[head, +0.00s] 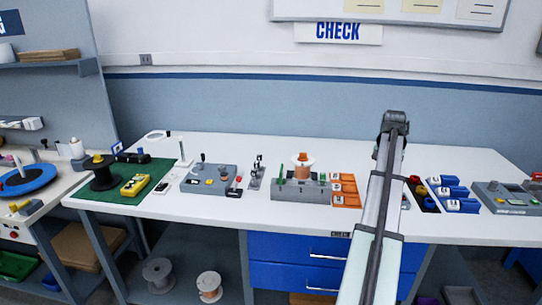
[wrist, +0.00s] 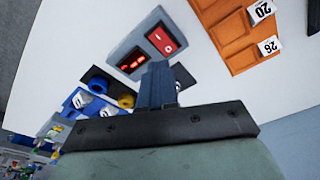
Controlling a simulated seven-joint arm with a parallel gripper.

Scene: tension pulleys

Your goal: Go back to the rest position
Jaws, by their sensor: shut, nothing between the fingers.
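My gripper (wrist: 157,78) shows in the wrist view. Its fingers are together with nothing between them, above the white table. Just beyond the fingertips is a grey box with a red display and a red switch (wrist: 163,40); I cannot tell how high the fingers are above it. In the head view my arm reaches over the table right of centre and hides part of what is behind it. The gripper itself cannot be made out there.
The white table (head: 225,210) holds a green mat (head: 108,193) with a black spool (head: 102,175), a grey device (head: 209,180), a fixture with an orange-and-white spool (head: 303,165), orange trays (head: 345,190) and blue bins (head: 455,195). A grey console (head: 507,197) stands at the right.

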